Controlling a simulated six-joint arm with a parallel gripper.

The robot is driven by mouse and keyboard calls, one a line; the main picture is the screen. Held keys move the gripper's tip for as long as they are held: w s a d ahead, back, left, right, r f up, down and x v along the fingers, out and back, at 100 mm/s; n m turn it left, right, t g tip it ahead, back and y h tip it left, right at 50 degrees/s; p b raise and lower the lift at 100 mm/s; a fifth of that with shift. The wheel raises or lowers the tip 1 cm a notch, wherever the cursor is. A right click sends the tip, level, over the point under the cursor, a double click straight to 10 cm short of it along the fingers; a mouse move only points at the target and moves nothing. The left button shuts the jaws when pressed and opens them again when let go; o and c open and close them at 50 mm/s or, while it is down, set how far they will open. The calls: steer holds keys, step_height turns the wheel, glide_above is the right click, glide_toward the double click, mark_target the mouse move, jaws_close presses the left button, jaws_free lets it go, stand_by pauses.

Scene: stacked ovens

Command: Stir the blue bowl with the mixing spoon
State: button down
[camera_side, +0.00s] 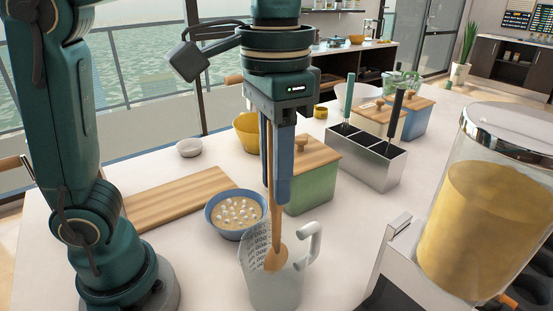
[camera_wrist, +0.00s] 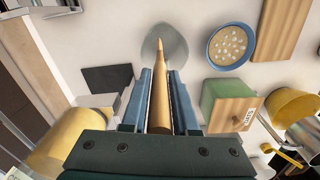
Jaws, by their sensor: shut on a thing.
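The blue bowl (camera_side: 209,219) stands on the counter in the side view, left of my gripper, holding a pale mix with white lumps. It also shows at the upper right in the wrist view (camera_wrist: 211,57). My gripper (camera_side: 275,195) is shut on the wooden mixing spoon (camera_side: 275,256), which hangs nearly upright with its head down. The spoon head is at the mouth of a clear measuring jug, seemingly inside it, apart from the bowl. In the wrist view the spoon (camera_wrist: 160,85) runs between the two fingers (camera_wrist: 160,78) toward the jug.
The clear measuring jug (camera_side: 283,296) stands at the front. A green box with a wooden lid (camera_side: 313,190) is close behind my gripper. A cutting board (camera_side: 165,205) lies left of the bowl. A steel utensil holder (camera_side: 378,170) and large dispenser (camera_side: 480,215) are at right.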

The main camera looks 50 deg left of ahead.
steer(key=shift+r, duration=1.65)
steer(key=shift+a+r, duration=0.1)
steer(key=shift+r, duration=0.05)
steer(key=w+a+r, duration=0.1)
steer(key=a, duration=0.8)
steer(key=w+a+r, duration=0.1)
steer(key=w+a, duration=0.1)
steer(key=a, duration=0.7)
step_height(320, 180, down, 12)
steer(key=shift+s+d+r, duration=0.15)
steer(key=shift+d, duration=0.05)
steer(key=shift+s, duration=0.15)
